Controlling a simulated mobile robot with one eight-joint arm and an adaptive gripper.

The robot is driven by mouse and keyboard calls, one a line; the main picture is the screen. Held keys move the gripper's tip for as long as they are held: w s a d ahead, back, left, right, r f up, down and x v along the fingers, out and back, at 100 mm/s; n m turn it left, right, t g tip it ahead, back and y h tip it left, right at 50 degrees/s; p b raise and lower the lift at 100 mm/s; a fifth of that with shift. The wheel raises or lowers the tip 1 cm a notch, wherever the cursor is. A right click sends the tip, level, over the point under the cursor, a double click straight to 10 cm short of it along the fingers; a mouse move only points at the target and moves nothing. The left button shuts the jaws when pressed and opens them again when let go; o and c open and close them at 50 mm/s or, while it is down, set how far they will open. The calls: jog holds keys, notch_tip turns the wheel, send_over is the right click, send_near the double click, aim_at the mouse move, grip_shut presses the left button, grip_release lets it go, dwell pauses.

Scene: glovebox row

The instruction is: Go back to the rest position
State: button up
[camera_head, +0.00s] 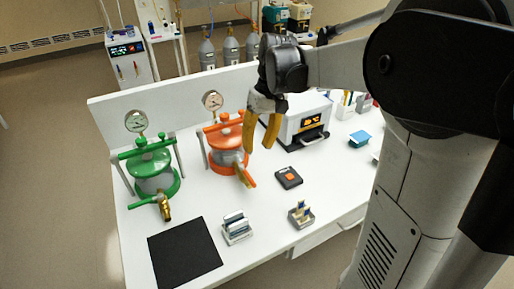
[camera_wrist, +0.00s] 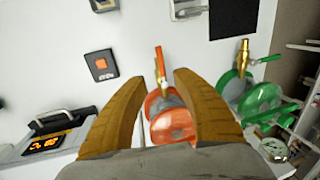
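My gripper (camera_head: 260,132) hangs above the white table in the head view, its two yellow fingers apart with nothing between them. In the wrist view the fingers (camera_wrist: 158,100) are spread, with the orange pressure vessel (camera_wrist: 172,122) seen beyond the gap.
A green vessel (camera_head: 152,170) with a gauge stands at left. A black mat (camera_head: 185,253), a rack (camera_head: 237,228), a small holder (camera_head: 301,214) and a black pad with an orange square (camera_head: 289,177) lie in front. A white device (camera_head: 303,122) stands behind right. The table's front middle is partly free.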

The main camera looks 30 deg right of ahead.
jog(key=shift+a, duration=0.1)
dwell(0.6)
jog(key=s+a+t+h, duration=0.1)
jog(key=s+a+t, duration=0.2)
jog(key=s, duration=0.4)
jog(key=s+a+t+h+b, duration=0.1)
jog(key=s+a+t, duration=0.3)
jog(key=s, duration=0.3)
jog(key=shift+a+f, duration=0.3)
jog(key=shift+a, duration=0.6)
